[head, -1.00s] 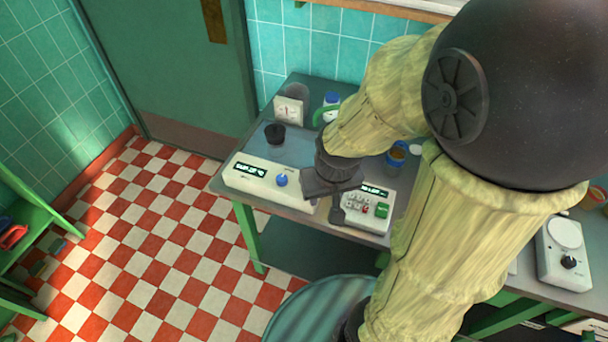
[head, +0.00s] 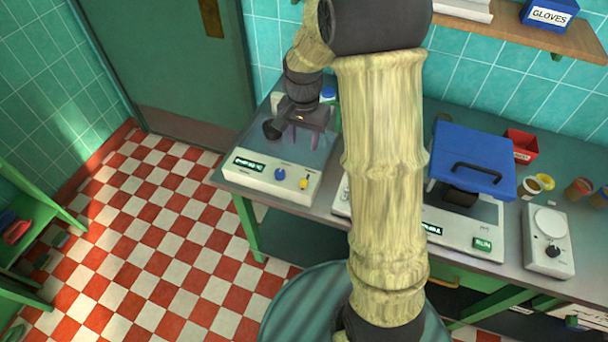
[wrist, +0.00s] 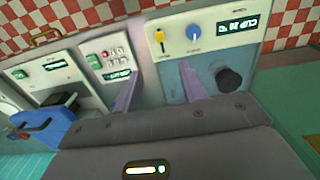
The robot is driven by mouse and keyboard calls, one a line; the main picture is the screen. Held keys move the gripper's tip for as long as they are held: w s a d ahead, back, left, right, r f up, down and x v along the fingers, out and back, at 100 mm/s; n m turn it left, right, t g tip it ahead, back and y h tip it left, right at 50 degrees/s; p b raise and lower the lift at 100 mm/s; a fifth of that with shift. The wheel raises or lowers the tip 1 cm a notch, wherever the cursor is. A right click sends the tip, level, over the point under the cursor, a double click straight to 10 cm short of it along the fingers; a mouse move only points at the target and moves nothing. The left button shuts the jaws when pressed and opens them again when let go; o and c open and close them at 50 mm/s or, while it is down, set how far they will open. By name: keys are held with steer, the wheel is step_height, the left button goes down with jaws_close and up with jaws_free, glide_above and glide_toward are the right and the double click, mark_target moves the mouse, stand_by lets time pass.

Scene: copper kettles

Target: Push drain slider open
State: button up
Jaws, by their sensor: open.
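The yellow drain slider (head: 304,183) is on the front panel of a white bath unit (head: 250,181), right of a blue knob (head: 280,174) and a small lit display. In the wrist view the yellow slider (wrist: 160,38) sits in a short vertical slot, left of the blue knob (wrist: 194,32). My gripper (head: 302,141) is above the unit's grey-blue top, behind the front panel. Its two purple-looking fingers are spread, with nothing between them (wrist: 157,72). They look apart from the slider.
A black knob (head: 272,130) stands on the unit's top beside my gripper. My arm hides part of the bench to the right. There, a machine with a blue lid (head: 470,150), a red box (head: 521,145) and a white dial unit (head: 548,240) stand. Checkered floor lies in front.

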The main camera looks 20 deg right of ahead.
steer(key=shift+w, duration=0.1)
steer(key=p, duration=0.3)
glide_toward(304, 181)
step_height(304, 181, down, 9)
steer(key=shift+f, duration=0.1)
stand_by(0.5)
jaws_close()
